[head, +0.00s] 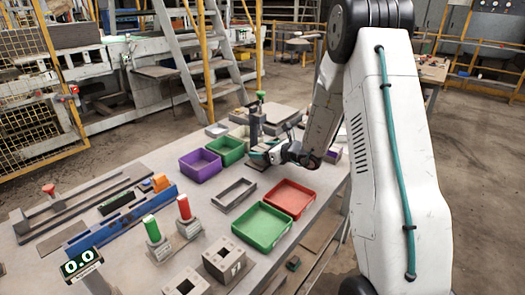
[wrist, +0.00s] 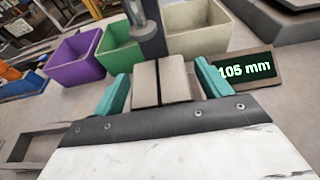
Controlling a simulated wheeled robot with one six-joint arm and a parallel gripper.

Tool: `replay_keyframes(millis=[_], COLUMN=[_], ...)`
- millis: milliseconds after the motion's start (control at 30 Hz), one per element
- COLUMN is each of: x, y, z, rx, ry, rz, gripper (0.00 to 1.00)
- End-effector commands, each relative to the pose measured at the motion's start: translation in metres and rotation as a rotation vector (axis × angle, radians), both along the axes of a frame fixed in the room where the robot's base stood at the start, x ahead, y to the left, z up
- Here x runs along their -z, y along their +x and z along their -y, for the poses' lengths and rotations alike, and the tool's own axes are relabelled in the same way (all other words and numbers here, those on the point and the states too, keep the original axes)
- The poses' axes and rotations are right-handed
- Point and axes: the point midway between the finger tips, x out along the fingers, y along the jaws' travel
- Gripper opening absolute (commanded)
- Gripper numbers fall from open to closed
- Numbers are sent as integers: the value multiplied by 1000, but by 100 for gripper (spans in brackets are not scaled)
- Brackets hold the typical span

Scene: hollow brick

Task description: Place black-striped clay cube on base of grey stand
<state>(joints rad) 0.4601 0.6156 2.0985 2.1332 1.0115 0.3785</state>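The black-striped clay cube (wrist: 150,91) is beige-grey with a dark line across its top and front. In the wrist view it sits between the two teal fingers of my gripper (wrist: 165,85), which appear to touch both sides. The grey stand's post (wrist: 147,30) rises just beyond the cube; its base is mostly hidden behind the cube and gripper. In the head view my gripper (head: 265,153) is low over the table beside the stand (head: 257,122), which has a green knob on top. The cube is not clearly visible there.
Purple (head: 200,165), green (head: 228,150), red (head: 290,198) and front green (head: 262,226) trays stand around the gripper, with a grey tray (head: 234,195) nearby. A "105 mm" display (wrist: 245,70) is right of my fingers. Hollow grey blocks (head: 226,258) stand at the front.

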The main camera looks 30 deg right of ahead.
Motion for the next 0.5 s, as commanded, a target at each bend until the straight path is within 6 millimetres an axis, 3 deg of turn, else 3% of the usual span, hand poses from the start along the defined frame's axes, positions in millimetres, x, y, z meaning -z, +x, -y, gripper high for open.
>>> replay_keyframes(millis=[267, 500], x=[-5, -20], y=[-5, -47], z=[3, 21], rx=[2, 5], ry=[0, 0], rz=[0, 1], gripper=[76, 76])
